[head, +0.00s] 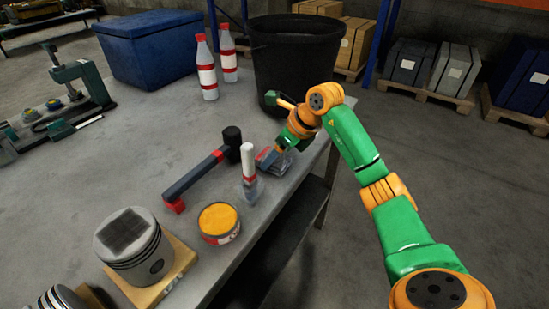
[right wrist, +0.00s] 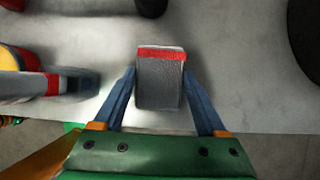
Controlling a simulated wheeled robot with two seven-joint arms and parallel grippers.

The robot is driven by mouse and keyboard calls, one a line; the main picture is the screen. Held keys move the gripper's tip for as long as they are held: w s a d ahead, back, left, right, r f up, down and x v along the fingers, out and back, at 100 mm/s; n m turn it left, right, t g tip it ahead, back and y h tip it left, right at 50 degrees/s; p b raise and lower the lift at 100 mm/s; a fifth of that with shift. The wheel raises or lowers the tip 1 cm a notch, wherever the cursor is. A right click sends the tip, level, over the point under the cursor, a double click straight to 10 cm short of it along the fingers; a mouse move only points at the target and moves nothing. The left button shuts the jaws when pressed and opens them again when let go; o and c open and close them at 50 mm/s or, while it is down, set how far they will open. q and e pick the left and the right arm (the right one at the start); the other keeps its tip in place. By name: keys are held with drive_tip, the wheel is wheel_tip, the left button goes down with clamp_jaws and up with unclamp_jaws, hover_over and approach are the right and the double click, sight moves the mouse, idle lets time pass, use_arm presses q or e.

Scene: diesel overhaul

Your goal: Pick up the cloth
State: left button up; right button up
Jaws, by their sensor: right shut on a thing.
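The cloth (head: 266,156) is a small grey folded piece with a red stripe, near the table's right edge. In the right wrist view the cloth (right wrist: 160,84) sits between the two blue fingers, its red band toward the far end. My right gripper (head: 283,150) is over it, and in the right wrist view the gripper (right wrist: 159,76) is shut on the cloth. The cloth is low at the tabletop; I cannot tell whether it still touches. The gripper partly covers it in the head view. My left gripper is not in view.
A brush (head: 249,170) stands just left of the cloth, beside a mallet (head: 203,172) and a yellow-topped tin (head: 219,222). A piston (head: 132,245) is at the front. A black bucket (head: 293,60), two bottles (head: 207,70) and a blue box (head: 160,48) stand behind.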

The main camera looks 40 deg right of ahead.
sight(277, 159)
drive_tip(key=r, duration=0.3)
drive_tip(key=shift+s+r+b, duration=0.1)
drive_tip(key=shift+s+b, duration=0.1)
drive_tip(key=shift+b, duration=0.1)
drive_tip(key=s+r+b, duration=0.1)
drive_tip(key=s+r, duration=0.8)
drive_tip(key=s, duration=0.4)
drive_tip(key=shift+s+a, duration=0.3)
